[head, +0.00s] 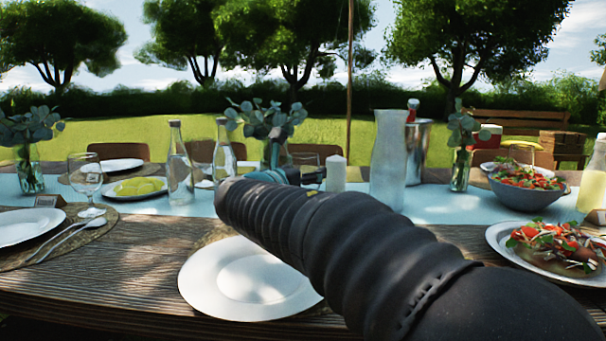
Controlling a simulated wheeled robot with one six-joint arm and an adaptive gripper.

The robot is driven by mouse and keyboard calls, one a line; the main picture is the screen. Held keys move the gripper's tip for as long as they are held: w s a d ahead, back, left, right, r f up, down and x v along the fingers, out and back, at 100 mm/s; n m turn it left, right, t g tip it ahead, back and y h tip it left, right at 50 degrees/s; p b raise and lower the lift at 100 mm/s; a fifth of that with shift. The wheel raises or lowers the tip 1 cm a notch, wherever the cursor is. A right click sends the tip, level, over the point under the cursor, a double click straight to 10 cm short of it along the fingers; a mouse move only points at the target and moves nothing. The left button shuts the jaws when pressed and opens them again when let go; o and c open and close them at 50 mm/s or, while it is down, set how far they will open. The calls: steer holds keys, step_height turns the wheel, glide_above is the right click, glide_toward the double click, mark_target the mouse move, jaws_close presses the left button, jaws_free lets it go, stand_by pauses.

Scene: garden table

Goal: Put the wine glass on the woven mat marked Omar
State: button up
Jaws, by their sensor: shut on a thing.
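My gripper (290,176) reaches over the table, mostly hidden behind my own arm. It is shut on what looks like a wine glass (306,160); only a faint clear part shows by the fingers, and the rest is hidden. Another wine glass (86,180) stands upright at the left, by the edge of a woven mat (90,231) with a plate and cutlery. A small name card (48,201) stands behind that mat, and another card (597,217) is at the right edge. I cannot read either, so I cannot tell which mat is Omar's.
A white plate (215,285) lies in front of my arm. Bottles (179,170), a frosted carafe (387,165), a white candle (336,175) and eucalyptus vases stand along the pale runner (350,207). Salad bowl (527,195) and salad plate (510,258) are at right. Bare wood shows left of the white plate.

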steer(key=o, duration=1.6)
steer(key=shift+f, duration=0.1)
steer(key=shift+r, duration=0.2)
steer(key=v, duration=1.2)
steer(key=shift+f, duration=0.1)
steer(key=shift+p, duration=0.3)
